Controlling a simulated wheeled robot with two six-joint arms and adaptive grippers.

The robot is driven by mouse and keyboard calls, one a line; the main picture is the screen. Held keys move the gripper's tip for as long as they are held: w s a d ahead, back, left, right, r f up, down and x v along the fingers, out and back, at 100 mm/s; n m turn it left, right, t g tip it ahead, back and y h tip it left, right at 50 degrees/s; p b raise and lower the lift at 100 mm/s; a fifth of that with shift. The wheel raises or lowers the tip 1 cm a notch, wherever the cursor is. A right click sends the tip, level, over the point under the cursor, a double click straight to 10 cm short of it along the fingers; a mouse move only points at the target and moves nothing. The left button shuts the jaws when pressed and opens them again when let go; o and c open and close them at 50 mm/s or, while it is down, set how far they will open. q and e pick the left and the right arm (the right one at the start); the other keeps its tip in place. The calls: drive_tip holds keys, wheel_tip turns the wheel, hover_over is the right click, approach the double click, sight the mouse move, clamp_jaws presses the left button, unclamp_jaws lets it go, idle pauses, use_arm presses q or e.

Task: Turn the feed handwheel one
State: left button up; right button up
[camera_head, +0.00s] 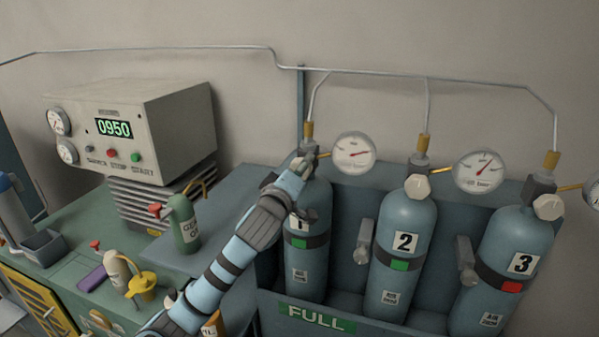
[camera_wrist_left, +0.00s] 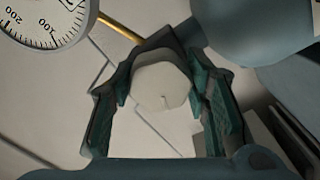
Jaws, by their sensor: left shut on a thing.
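My left gripper (camera_head: 303,164) reaches up to the valve on top of cylinder 1 (camera_head: 306,250). In the left wrist view, its fingers (camera_wrist_left: 162,100) are closed on both sides of the cream, many-sided feed handwheel one (camera_wrist_left: 160,82). In the head view the gripper hides that handwheel. The gauge (camera_head: 354,153) beside the valve also shows in the left wrist view (camera_wrist_left: 45,18). Cylinder 1 has a green tag (camera_head: 299,243). My right gripper is not in view.
Cylinder 2 (camera_head: 402,255), with a green tag, and cylinder 3 (camera_head: 497,265), with a red tag, stand to the right in the rack marked FULL (camera_head: 318,317). A control box (camera_head: 130,130) reading 0950 and a green bottle (camera_head: 184,228) are on the left bench.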

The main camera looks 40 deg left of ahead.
use_arm(q)
drive_tip(key=shift+n, duration=0.6)
drive_tip(key=o, duration=1.2)
drive_tip(key=shift+c, duration=0.2)
drive_tip(key=v, duration=0.7)
drive_tip(key=shift+s, duration=0.35)
